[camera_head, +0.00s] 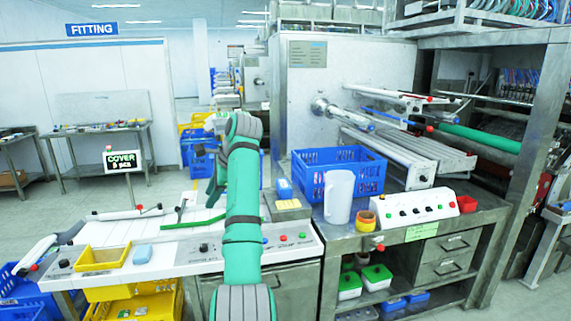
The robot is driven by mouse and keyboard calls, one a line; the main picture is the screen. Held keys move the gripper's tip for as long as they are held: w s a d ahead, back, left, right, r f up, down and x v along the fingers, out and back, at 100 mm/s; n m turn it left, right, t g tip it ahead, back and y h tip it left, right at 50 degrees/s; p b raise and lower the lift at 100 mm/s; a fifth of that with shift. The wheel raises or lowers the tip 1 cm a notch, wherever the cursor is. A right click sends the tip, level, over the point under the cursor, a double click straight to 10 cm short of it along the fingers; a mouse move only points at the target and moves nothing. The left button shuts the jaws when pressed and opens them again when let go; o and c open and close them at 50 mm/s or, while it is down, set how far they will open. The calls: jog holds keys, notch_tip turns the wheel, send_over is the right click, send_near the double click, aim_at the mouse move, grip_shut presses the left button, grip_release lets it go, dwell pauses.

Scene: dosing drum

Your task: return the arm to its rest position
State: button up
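My arm (243,215), green with grey joints, rises from the bottom middle of the head view to a bent grey joint near the top of the white machine bench. Past that bend a short grey-green part of it hangs down on the left side. My gripper cannot be made out; it seems hidden behind the arm or outside the view. Nothing held by it shows.
A steel bench on the right holds a blue crate (368,171), a white jug (338,197), yellow-orange rings (365,221) and a button box (414,209). Open floor lies behind.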

jog(key=w+d+f+n+t+h, duration=0.1)
jog(key=d+f+t, duration=0.15)
jog(key=f, duration=1.35)
jog(key=d+f+n+t, duration=0.1)
jog(key=d+f, duration=0.3)
jog(key=f, duration=1.2)
jog(key=s+d+f+n+t+h, duration=0.1)
jog(key=s+d+f, duration=0.3)
jog(key=s+f, duration=0.55)
jog(key=s+d+f+n+t+h, duration=0.15)
jog(key=s+d+f, duration=0.4)
jog(key=f, duration=0.75)
jog(key=s+d+f+n+t+h, duration=0.1)
jog(key=s+d+n, duration=0.1)
jog(key=s, duration=1.3)
jog(key=s+d+f+n+t+h, duration=0.1)
jog(key=s+d+f+n+t, duration=0.15)
jog(key=s, duration=1.25)
jog(key=s+d+r+n+t, duration=0.1)
jog(key=s+r+n, duration=0.4)
jog(key=s+r, duration=1.5)
jog(key=shift+s+r+t, duration=0.15)
jog(key=shift+s+t, duration=0.25)
jog(key=shift+t, duration=0.15)
